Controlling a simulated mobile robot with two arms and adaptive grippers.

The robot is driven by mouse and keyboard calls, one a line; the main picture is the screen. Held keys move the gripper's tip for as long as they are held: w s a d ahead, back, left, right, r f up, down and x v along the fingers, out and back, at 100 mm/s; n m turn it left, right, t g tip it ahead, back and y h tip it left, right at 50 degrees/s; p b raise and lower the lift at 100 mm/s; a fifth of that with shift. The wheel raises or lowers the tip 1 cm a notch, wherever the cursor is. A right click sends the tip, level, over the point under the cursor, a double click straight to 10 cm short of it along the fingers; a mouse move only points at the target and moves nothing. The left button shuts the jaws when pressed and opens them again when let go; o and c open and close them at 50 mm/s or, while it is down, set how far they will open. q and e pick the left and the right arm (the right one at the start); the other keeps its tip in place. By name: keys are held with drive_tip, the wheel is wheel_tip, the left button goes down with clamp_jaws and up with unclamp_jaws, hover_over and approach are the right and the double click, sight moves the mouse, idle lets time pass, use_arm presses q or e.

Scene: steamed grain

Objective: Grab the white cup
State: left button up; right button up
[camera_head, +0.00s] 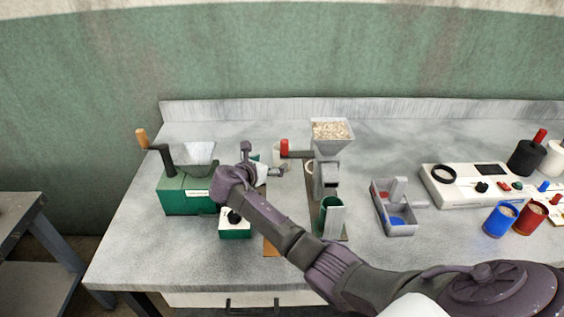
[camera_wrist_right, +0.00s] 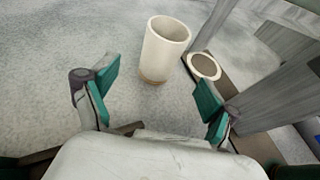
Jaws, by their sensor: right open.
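The white cup (camera_wrist_right: 165,45) stands upright on the grey tabletop in the right wrist view. It is cream-white with a tan band at its base. It lies ahead of my open right gripper (camera_wrist_right: 156,88), roughly between the lines of the two green-padded fingers, and they do not touch it. In the head view the right gripper (camera_head: 266,168) is over the table beside the green grinder, and a small pale part of the cup (camera_head: 277,157) shows behind it, mostly hidden. My left gripper is not in view.
A green hand-crank grinder (camera_head: 188,196) stands left, and a hopper of grain (camera_head: 331,132) on a stand is right of the gripper. A grey tray (camera_head: 396,215), blue cup (camera_head: 500,220) and control panel (camera_head: 460,188) are farther right.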

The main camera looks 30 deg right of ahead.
sight(277, 158)
drive_tip(key=shift+w+d+f, duration=0.1)
drive_tip(key=shift+d, duration=0.15)
drive_tip(key=x, duration=0.4)
drive_tip(key=shift+w+d, duration=0.1)
drive_tip(key=shift+d, duration=0.15)
drive_tip(key=shift+w+d, duration=0.15)
drive_tip(key=shift+d, duration=0.1)
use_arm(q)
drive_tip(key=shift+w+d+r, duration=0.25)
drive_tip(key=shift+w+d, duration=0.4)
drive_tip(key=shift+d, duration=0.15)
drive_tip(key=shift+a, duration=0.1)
use_arm(e)
drive_tip(key=shift+c, duration=0.4)
drive_tip(key=c, duration=1.1)
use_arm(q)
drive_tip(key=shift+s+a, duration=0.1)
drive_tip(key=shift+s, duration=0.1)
use_arm(e)
drive_tip(key=shift+c, duration=0.4)
